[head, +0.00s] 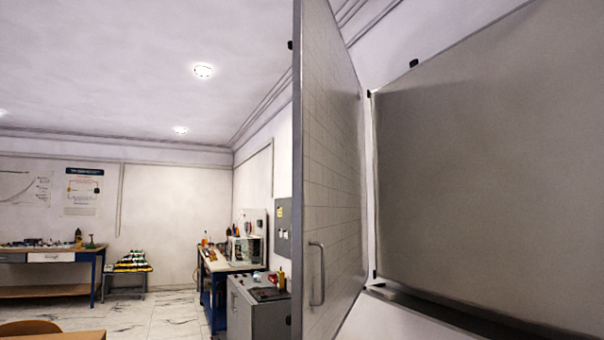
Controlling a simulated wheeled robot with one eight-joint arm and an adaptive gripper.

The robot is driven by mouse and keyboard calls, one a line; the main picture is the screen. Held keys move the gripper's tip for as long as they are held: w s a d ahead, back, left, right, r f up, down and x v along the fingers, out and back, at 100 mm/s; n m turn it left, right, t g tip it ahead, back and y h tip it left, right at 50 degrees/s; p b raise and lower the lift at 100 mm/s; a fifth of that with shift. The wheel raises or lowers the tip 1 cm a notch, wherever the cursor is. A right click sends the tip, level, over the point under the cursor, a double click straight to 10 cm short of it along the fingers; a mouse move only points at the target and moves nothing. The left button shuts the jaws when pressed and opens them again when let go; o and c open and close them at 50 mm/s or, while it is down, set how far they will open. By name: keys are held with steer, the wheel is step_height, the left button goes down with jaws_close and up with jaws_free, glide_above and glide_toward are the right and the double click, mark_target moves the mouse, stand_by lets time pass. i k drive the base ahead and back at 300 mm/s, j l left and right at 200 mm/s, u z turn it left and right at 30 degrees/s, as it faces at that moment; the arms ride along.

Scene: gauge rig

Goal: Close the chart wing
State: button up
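The chart wing (335,170) is a tall pale panel marked with a grid of lines. It stands swung out from the grey board (480,170) on the right, hinged along the edge between them. A grey bar handle (318,274) is on the wing's gridded face, low down. The wing's near edge rises close to me in the middle of the view. My gripper is not in view.
Left of the wing, a grey cabinet (256,308) and a workbench (222,264) stand by the far wall. A blue-legged bench (45,290) and a wooden table (55,336) are further left. The marble floor (165,312) between is clear.

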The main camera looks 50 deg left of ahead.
mark_target(330, 271)
steer(key=u, duration=1.65)
